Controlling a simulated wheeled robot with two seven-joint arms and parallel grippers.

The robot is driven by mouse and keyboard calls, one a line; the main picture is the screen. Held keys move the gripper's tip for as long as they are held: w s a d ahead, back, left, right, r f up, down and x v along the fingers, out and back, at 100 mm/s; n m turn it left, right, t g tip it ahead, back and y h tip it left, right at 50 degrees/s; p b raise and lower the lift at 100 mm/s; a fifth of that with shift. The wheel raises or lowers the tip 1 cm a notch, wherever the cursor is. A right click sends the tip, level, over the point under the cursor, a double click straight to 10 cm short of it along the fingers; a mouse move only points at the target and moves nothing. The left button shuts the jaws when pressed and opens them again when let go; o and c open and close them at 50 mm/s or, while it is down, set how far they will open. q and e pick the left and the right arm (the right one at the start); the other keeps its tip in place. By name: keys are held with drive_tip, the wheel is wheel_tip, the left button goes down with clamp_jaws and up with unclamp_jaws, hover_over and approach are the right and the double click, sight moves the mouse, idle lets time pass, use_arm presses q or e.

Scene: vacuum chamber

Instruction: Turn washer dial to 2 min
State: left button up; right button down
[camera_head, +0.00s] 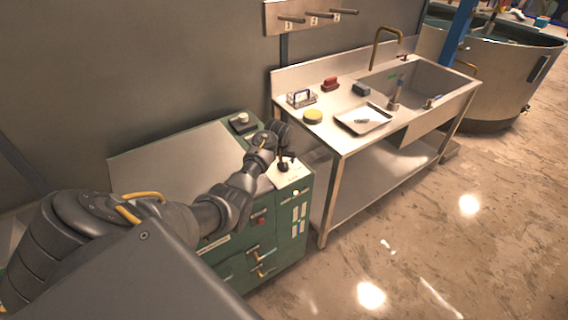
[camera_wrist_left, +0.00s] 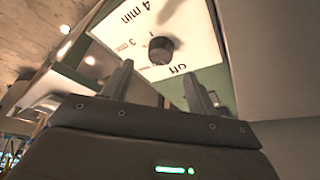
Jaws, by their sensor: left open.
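The washer (camera_head: 283,240) is a green cabinet beside the sink bench. Its white dial plate (camera_head: 287,179) is on the top right. The dark round dial (camera_wrist_left: 161,50) sits on the plate (camera_wrist_left: 185,22) in the left wrist view, with "4 min", "3 min" and "off" printed around it. I cannot tell which label the dial points to. In the head view the dial (camera_head: 284,167) is small and dark. My left gripper (camera_head: 288,157) is close to the dial. In the left wrist view its fingers (camera_wrist_left: 157,84) are apart, with nothing between them, and the dial shows beyond their tips.
A steel sink bench (camera_head: 347,142) stands right of the washer, holding a tray (camera_head: 379,125), a yellow round sponge (camera_head: 313,116) and a wire caddy (camera_head: 301,98). A pale knob (camera_head: 242,118) is at the washer's back. Pegs (camera_head: 315,18) stick out of the wall. The floor at right is clear.

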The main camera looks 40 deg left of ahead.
use_arm(q)
drive_tip(key=shift+b+x, duration=0.45)
drive_tip(key=shift+x, duration=2.35)
drive_tip(key=c, duration=1)
